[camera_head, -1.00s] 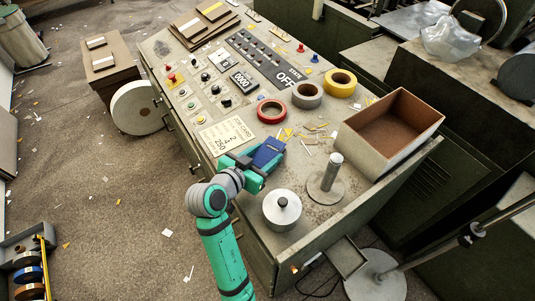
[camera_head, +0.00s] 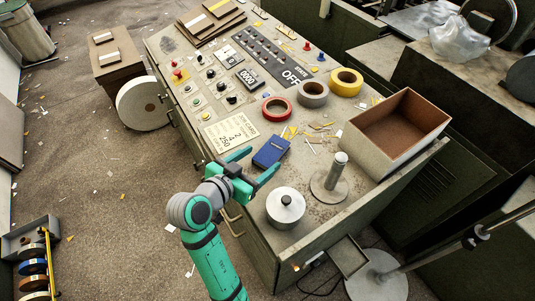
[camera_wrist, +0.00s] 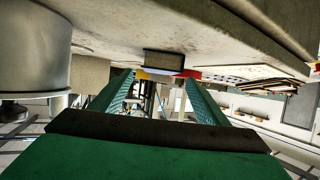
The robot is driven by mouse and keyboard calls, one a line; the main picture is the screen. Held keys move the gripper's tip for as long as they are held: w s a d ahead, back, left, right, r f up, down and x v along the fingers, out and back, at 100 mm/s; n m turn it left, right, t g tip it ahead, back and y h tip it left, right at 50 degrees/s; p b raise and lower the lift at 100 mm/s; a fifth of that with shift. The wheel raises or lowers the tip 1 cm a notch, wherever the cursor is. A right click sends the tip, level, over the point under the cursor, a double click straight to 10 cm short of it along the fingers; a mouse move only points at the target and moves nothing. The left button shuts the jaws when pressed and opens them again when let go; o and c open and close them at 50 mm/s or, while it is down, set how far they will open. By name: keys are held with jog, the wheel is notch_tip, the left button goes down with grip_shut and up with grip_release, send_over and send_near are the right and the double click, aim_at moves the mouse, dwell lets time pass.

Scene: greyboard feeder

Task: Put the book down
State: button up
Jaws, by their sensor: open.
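The small blue book (camera_head: 271,151) lies flat on the worn top of the machine desk (camera_head: 240,125), apart from my gripper. My gripper (camera_head: 259,165) is open and empty, its two green fingers spread on the near side of the book. In the wrist view the book (camera_wrist: 164,62) shows beyond the open fingers (camera_wrist: 160,85), resting on the desk top, which appears at the top of that picture.
A lidded metal pot (camera_head: 285,208) and a metal post on a round base (camera_head: 329,187) stand right of my gripper. An open box (camera_head: 396,135) is farther right. Red (camera_head: 276,108), grey (camera_head: 313,94) and yellow (camera_head: 346,82) tape rolls lie behind the book, among paper scraps.

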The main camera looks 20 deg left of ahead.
jog(key=v, duration=0.6)
jog(key=shift+w+d, duration=0.1)
jog(key=shift+w, duration=0.05)
dwell(0.3)
